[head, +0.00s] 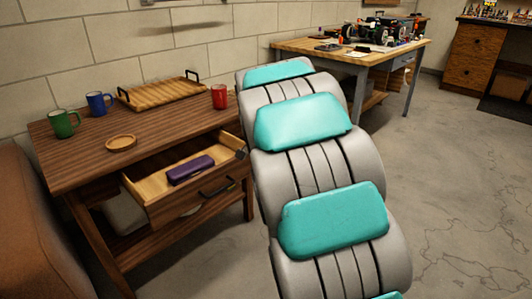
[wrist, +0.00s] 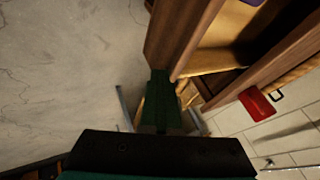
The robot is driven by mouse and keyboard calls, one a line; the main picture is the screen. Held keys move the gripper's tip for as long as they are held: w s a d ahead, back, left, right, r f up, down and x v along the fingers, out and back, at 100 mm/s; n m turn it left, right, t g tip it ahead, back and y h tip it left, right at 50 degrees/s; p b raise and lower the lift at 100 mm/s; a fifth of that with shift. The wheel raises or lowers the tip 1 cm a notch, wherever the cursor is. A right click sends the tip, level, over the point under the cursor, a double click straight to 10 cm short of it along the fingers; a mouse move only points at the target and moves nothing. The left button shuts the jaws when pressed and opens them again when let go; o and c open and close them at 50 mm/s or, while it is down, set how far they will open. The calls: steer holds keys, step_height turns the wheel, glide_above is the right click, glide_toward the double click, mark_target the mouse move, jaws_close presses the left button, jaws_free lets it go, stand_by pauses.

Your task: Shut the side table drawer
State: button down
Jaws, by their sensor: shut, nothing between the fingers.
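The wooden side table (head: 75,160) stands against the wall at left in the head view. Its drawer (head: 160,205) is pulled out, with a dark handle (head: 217,187) on the front and a purple case (head: 190,169) lying inside. In the wrist view the drawer (wrist: 183,35) fills the upper middle. My gripper (wrist: 160,78) is shut and empty, its dark green fingers at the near end of the drawer front. Whether they touch it I cannot tell. In the head view my grey and teal arm hides most of the gripper.
On the tabletop are a green mug (head: 63,124), a blue mug (head: 98,104), a red mug (head: 219,96), a round coaster (head: 121,142) and a slatted tray (head: 158,92). A brown seat (head: 35,240) stands close at left. A workbench (head: 345,58) is behind; floor at right is clear.

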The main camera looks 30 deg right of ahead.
steer(key=w+a+p, duration=0.1)
steer(key=w+a, duration=0.1)
steer(key=w, duration=0.3)
steer(key=w+a+p, duration=0.2)
steer(key=w, duration=0.4)
steer(key=w+a+p, duration=0.1)
steer(key=w+a, duration=0.1)
steer(key=w, duration=0.3)
steer(key=shift+w, duration=0.4)
steer(key=shift+s, duration=0.1)
